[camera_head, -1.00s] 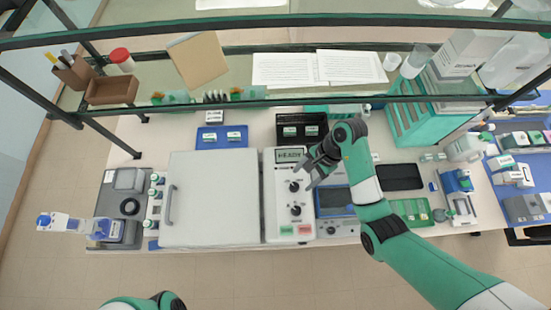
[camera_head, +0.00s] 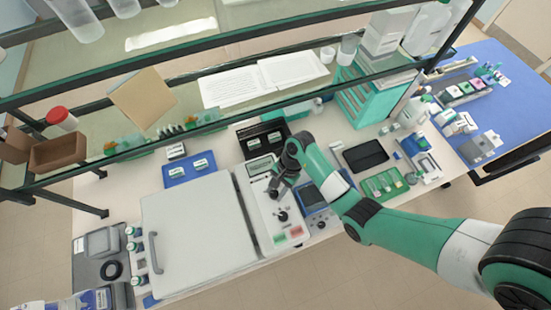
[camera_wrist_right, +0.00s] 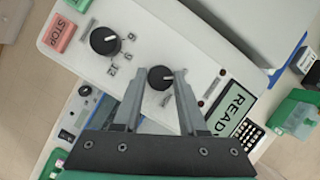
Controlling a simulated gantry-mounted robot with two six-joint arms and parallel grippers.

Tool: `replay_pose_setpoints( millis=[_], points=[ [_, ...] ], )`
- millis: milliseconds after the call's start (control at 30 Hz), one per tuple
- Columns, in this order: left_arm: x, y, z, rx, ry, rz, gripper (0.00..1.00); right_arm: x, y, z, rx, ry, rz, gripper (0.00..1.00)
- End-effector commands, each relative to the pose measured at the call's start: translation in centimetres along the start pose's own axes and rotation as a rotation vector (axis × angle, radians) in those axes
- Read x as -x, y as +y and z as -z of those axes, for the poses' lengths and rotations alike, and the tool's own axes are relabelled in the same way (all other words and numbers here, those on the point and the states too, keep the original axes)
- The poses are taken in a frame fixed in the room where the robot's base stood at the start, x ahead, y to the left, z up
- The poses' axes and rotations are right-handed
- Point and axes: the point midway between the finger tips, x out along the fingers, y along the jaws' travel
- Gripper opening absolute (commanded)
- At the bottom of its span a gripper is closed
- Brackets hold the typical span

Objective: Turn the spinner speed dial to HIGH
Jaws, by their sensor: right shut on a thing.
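The spinner is a white panel with a READY display (camera_wrist_right: 232,108), which also shows in the head view (camera_head: 259,166). The black speed dial (camera_wrist_right: 160,77) sits beside the display. My right gripper (camera_head: 275,188) reaches down over it, and in the wrist view its two fingers (camera_wrist_right: 161,73) stand on either side of the dial, shut on it. The dial's small labels are too blurred to read. A second black dial (camera_wrist_right: 105,40), with numbers around it, is apart from the fingers; it shows in the head view (camera_head: 281,215). My left gripper is not in view.
Green and red STOP buttons (camera_wrist_right: 58,33) sit at the panel's end. A large white lid with a handle (camera_head: 195,230) lies left of the panel. A blue-framed screen device (camera_head: 313,196) is close on the right. A shelf edge (camera_head: 215,128) crosses above.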

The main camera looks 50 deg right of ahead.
Motion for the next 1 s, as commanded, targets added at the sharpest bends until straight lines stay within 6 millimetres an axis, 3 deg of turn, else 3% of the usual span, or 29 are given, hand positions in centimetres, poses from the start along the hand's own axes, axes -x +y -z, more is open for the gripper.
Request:
replay_pose_setpoints(
  millis=[467, 1000],
  points=[
    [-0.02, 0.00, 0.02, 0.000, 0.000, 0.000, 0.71, 0.05, 0.03, -0.07, -0.043, 0.001, 0.018, 0.00],
    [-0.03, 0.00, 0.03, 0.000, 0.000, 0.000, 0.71, 0.02, 0.25, -0.27, -0.402, 0.020, 0.168, 0.00]
  ],
)
